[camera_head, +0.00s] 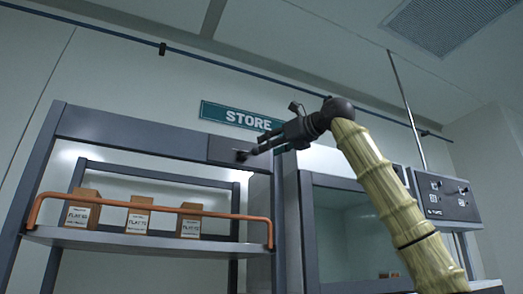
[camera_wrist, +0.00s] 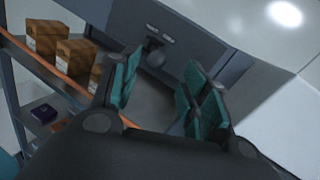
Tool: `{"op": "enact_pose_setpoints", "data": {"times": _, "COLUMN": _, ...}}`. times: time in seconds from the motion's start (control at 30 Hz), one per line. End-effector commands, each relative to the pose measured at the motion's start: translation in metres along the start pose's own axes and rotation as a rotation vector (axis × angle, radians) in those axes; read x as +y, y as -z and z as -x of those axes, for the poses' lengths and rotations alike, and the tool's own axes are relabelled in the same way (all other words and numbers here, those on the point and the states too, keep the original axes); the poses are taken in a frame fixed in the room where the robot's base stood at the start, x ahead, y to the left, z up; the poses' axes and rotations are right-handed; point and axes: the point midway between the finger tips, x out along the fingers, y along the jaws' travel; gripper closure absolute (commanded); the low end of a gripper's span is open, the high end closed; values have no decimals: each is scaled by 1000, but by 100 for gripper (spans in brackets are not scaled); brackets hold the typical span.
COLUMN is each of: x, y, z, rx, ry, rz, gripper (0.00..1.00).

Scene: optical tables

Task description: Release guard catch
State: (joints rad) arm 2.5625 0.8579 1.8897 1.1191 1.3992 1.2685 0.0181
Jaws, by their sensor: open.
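A small dark knob-like catch (camera_head: 241,155) sits on a grey plate (camera_head: 226,149) at the right end of the shelf's top beam. In the wrist view the rounded knob (camera_wrist: 155,57) shows below two small pale labels, ahead of and between my fingers. My gripper (camera_head: 262,146) reaches in from the right with its tips close to the catch; it also shows in the wrist view (camera_wrist: 160,88), its teal-padded fingers apart and nothing between them. I cannot tell whether a finger touches the knob. An orange guard bar (camera_head: 150,207) runs across the shelf front.
Several labelled brown boxes (camera_head: 138,215) stand on the shelf (camera_head: 110,239) behind the bar. A dark blue item (camera_wrist: 43,114) lies lower down in the wrist view. A glass-fronted cabinet (camera_head: 345,232) stands right of the shelf. A STORE sign (camera_head: 240,117) hangs above.

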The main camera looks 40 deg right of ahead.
Motion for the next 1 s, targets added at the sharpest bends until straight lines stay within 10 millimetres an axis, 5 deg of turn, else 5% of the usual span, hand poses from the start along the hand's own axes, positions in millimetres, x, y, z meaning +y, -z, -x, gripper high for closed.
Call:
{"op": "enact_pose_setpoints", "data": {"times": 0.4, "x": -1, "y": 0, "z": 51, "rx": -1, "ry": 1, "rz": 0, "gripper": 55}}
{"op": "enact_pose_setpoints", "data": {"times": 1.0, "x": -1, "y": 0, "z": 53, "rx": -1, "ry": 1, "rz": -1, "gripper": 55}}
